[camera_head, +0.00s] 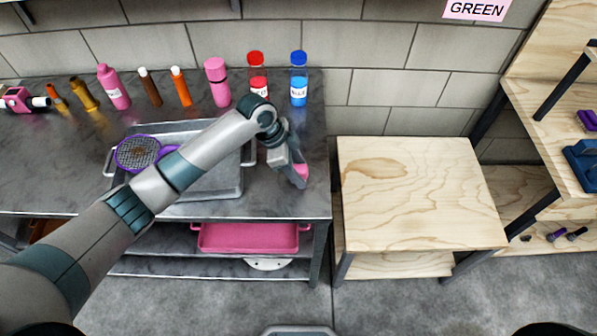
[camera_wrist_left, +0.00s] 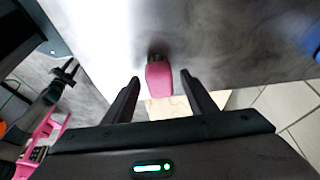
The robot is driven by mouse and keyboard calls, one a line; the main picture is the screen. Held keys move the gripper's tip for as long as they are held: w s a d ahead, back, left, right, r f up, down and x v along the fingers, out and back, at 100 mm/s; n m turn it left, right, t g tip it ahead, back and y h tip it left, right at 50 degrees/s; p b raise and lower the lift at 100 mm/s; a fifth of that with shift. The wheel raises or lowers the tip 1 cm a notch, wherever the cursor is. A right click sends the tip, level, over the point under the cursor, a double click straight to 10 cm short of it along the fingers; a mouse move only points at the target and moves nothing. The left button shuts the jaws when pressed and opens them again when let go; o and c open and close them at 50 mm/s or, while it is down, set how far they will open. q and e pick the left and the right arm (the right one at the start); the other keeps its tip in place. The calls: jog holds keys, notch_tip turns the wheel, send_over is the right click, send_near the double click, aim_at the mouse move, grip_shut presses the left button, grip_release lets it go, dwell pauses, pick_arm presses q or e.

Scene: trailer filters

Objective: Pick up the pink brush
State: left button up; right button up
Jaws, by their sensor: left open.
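The pink brush (camera_wrist_left: 159,78) lies on the grey metal table near its right front corner. In the head view only a bit of the pink brush (camera_head: 301,171) shows beside my left gripper (camera_head: 298,176). In the left wrist view my left gripper (camera_wrist_left: 163,92) is open, with one finger on each side of the pink end. The brush's dark part points away from the gripper. I cannot tell whether the fingers touch it. My right gripper is not in view.
A metal tray (camera_head: 228,190) with a purple-rimmed strainer (camera_head: 137,152) sits under my left arm. Several bottles, including a blue one (camera_head: 299,82) and a red one (camera_head: 257,75), stand along the wall. A pink tray (camera_head: 250,237) is on the shelf below. A wooden table (camera_head: 420,190) stands empty at right.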

aim_at(305, 168)
pick_arm(q)
jog(key=shift+c, duration=0.4)
jog(key=c, duration=1.1)
jog(key=shift+w+r+b, duration=0.1)
jog(key=shift+r+b, duration=0.35)
jog(key=shift+r, duration=0.4)
notch_tip(305, 168, up, 2)
jog(key=shift+r+b, duration=0.25)
jog(key=shift+b, duration=0.3)
jog(key=s+d+r, duration=0.2)
jog(key=s, duration=0.1)
jog(key=s+d+r+b, duration=0.1)
jog(key=s+r, duration=0.1)
jog(key=s, duration=0.2)
jog(key=s+d+r+b, duration=0.1)
jog(key=s+d+r, duration=0.1)
jog(key=s+r, duration=0.1)
jog(key=shift+s+d, duration=0.15)
jog(key=shift+d, duration=0.2)
